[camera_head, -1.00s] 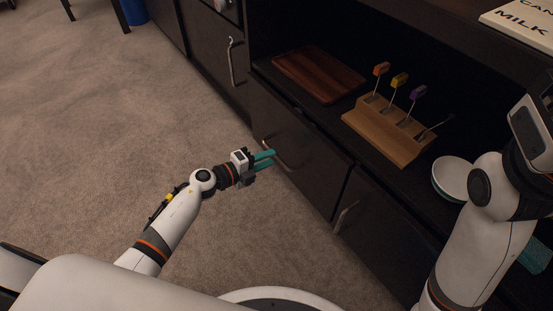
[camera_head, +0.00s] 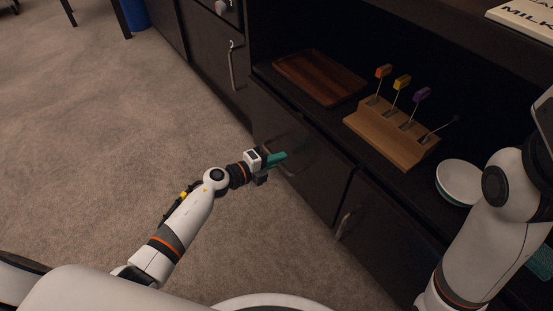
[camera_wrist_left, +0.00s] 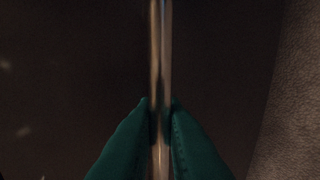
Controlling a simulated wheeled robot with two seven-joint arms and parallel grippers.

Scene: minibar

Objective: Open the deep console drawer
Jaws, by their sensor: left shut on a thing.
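The dark drawer front (camera_head: 318,178) is in the low console, below the open shelf, and looks flush with its neighbours. My left gripper (camera_head: 284,158) is at this front, with its teal fingers shut on the metal handle. In the left wrist view the handle (camera_wrist_left: 160,45) runs upright as a thin bar, with the left gripper's fingers (camera_wrist_left: 160,115) pressed on both sides of it. In the head view the fingers hide most of this handle.
On the shelf are a brown cutting board (camera_head: 320,76), a wooden block (camera_head: 390,135) with several colour-topped sticks, and a white bowl (camera_head: 461,182). Another handle (camera_head: 345,224) is at the right, and a door handle (camera_head: 232,66) at the left. Carpet (camera_head: 110,130) lies clear at the left.

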